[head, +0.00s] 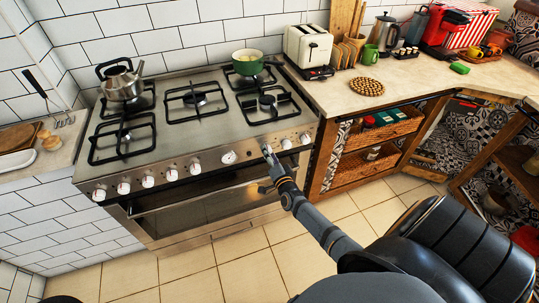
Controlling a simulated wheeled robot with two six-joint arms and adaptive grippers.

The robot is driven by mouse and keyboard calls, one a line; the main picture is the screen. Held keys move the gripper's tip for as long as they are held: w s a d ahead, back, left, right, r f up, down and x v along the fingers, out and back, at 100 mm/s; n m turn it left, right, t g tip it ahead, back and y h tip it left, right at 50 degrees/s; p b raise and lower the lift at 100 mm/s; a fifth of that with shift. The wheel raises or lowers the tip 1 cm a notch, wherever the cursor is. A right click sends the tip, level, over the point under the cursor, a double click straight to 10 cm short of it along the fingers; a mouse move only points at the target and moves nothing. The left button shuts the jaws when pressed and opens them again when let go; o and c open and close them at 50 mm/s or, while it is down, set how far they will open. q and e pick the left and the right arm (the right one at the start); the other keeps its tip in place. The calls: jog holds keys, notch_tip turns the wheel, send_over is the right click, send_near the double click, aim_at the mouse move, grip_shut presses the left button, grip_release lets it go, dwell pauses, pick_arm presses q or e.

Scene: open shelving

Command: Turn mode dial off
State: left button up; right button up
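A steel stove (150,160) has a row of white knobs along its front panel. One larger round white dial (229,157) sits right of the middle of the row; which control is the mode dial, and its setting, are too small to read. My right gripper (266,169) is at the stove front, right of and slightly below that dial. Its fingers look spread, one up by the panel and one lower by the oven door, with nothing seen between them. It partly covers the panel there. My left gripper is not in view.
A steel kettle (122,82) and a green pot (247,63) stand on the burners. The oven door handle (190,200) runs below the knobs. The tiled floor (200,270) in front is clear.

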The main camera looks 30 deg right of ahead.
jog(key=v, duration=1.2)
